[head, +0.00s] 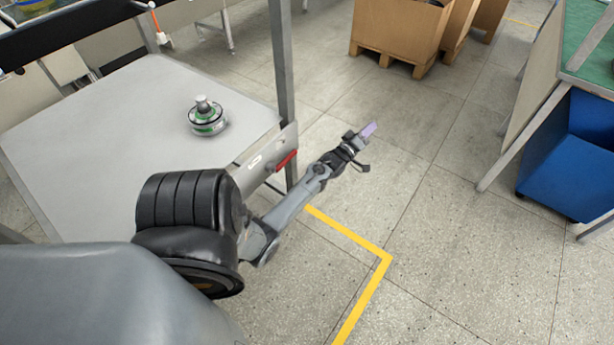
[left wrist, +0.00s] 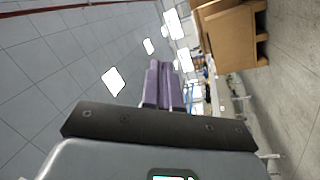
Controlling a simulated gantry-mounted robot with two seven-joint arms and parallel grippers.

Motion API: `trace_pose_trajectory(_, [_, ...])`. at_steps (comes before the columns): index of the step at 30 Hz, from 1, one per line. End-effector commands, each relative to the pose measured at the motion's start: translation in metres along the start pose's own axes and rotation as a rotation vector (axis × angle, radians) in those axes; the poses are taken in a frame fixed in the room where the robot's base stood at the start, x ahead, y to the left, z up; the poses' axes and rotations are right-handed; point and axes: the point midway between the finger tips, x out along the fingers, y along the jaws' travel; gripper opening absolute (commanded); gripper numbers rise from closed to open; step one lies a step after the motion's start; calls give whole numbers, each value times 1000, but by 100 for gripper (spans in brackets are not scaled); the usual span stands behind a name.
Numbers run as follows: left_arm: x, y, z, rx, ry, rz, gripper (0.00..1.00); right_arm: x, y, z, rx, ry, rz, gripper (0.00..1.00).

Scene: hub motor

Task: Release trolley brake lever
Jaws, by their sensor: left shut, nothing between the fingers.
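The red brake lever (head: 286,160) sits on the grey side plate at the right edge of the trolley (head: 105,120) in the head view. My left gripper (head: 370,130) is to the right of the lever and apart from it, over the open floor, pointing up and right. Its purple fingers are shut with nothing between them. In the left wrist view the shut fingers (left wrist: 163,86) stand in the middle, and the lever is not in that view. My right gripper is in neither view.
A hub motor (head: 206,117) stands on the trolley top. A grey post (head: 283,80) rises at the trolley's right edge. Cardboard boxes (head: 398,32) stand at the back, a blue bin (head: 562,165) at right. The floor between is clear, with a yellow line (head: 350,236).

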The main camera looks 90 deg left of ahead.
Motion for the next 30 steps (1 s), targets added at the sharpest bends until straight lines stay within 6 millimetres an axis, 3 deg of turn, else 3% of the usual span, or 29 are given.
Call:
trace_pose_trajectory(1, [-3, -27, -7, -77, 74, 26, 0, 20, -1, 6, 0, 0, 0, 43])
trace_pose_trajectory(6, [-28, -84, -43, -342, 331, 165, 0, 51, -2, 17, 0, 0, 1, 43])
trace_pose_trajectory(12, [-85, -145, -53, -631, 637, 378, 0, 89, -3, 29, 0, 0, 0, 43])
trace_pose_trajectory(17, [-140, -181, -33, -817, 876, 575, 0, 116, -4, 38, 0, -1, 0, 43])
trace_pose_trajectory(21, [-182, -198, -2, -926, 1056, 741, 0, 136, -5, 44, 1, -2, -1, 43])
trace_pose_trajectory(24, [-205, -202, 21, -973, 1158, 841, 0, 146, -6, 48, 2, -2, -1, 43])
trace_pose_trajectory(30, [-233, -201, 55, -1013, 1290, 976, 0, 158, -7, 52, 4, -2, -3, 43])
